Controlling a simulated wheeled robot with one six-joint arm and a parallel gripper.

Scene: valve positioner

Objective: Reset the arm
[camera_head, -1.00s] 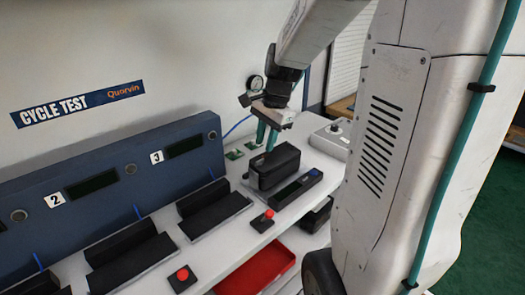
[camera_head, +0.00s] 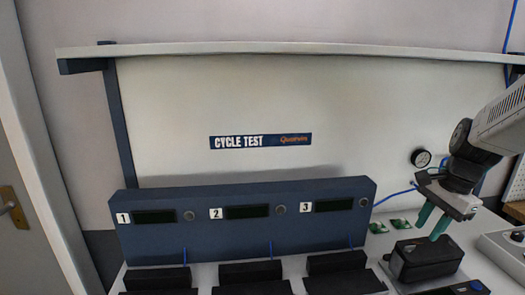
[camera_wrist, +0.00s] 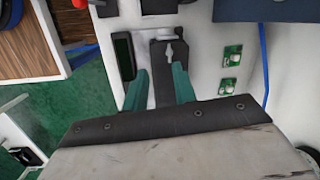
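My gripper (camera_head: 432,224) is at the right of the head view, just above a black box-shaped unit (camera_head: 428,262) on the bench. Its two green fingers point down. In the wrist view the fingers of my gripper (camera_wrist: 159,80) stand apart, with no object clasped between them. A dark unit with a pale marking (camera_wrist: 168,70) lies beyond and between the fingertips. I cannot tell whether the fingertips touch it.
A blue test panel (camera_head: 240,222) numbered 1 to 3 stands behind black cradles (camera_head: 250,272). Small green boards (camera_head: 401,224) and a round gauge (camera_head: 421,158) are near my gripper. A grey control box (camera_head: 505,248) is at the right. A shelf (camera_head: 300,48) runs above.

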